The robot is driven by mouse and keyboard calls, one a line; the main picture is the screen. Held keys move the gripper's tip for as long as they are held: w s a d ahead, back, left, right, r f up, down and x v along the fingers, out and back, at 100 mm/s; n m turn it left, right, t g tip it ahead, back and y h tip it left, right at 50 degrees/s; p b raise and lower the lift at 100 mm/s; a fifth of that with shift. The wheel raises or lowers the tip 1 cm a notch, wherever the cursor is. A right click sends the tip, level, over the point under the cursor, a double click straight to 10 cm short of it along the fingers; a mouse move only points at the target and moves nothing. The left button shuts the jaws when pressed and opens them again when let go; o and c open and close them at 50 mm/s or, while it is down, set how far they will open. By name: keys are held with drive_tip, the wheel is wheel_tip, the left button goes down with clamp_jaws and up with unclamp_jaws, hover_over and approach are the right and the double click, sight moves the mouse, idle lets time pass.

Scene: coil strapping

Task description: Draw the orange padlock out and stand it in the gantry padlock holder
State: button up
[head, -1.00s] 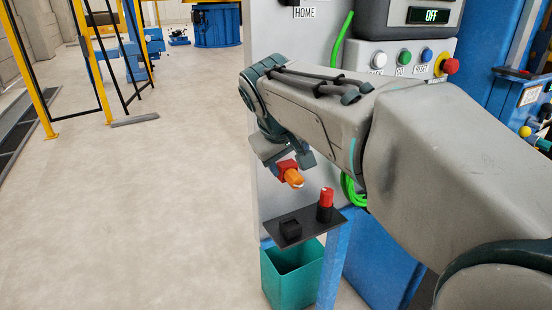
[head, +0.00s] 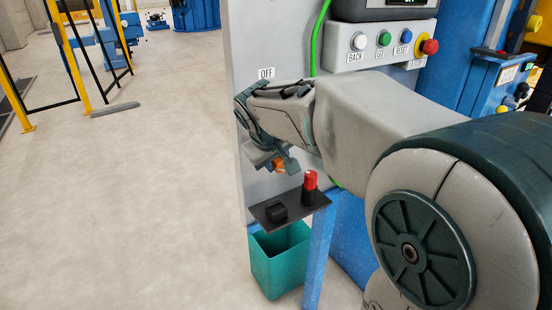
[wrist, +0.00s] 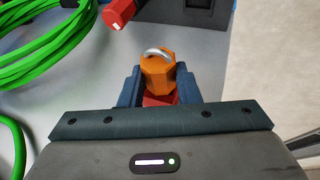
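The orange padlock (wrist: 158,72) sits between my gripper's fingertips (wrist: 158,88) in the wrist view, its grey shackle at the far end. A red part shows between the fingers, just behind the orange body. The fingers close on both sides of it. In the head view my gripper (head: 272,163) hangs in front of the grey panel, above the dark shelf; only a bit of the padlock (head: 279,167) shows. Which part is the gantry holder I cannot tell.
A teal bin (head: 278,270) stands below the shelf beside a blue post (head: 318,262). Green cable (wrist: 45,45) coils near the gripper. A button box (head: 385,45) is on the panel at upper right.

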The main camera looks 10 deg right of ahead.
clamp_jaws()
drive_tip(key=shift+s+d, duration=0.15)
drive_tip(key=shift+s, duration=0.25)
drive_tip(key=shift+s, duration=0.2)
drive_tip(key=shift+o, duration=0.2)
unclamp_jaws()
clamp_jaws()
drive_tip(key=shift+s+d+b, duration=0.2)
drive_tip(key=shift+s+d, duration=0.05)
drive_tip(key=shift+s, duration=0.4)
drive_tip(key=shift+s+d+b, duration=0.2)
drive_tip(key=shift+s+b, duration=0.05)
drive_tip(key=shift+s, duration=0.45)
drive_tip(key=shift+s+d+b, duration=0.2)
drive_tip(key=shift+s+d, duration=0.05)
drive_tip(key=shift+s, duration=0.4)
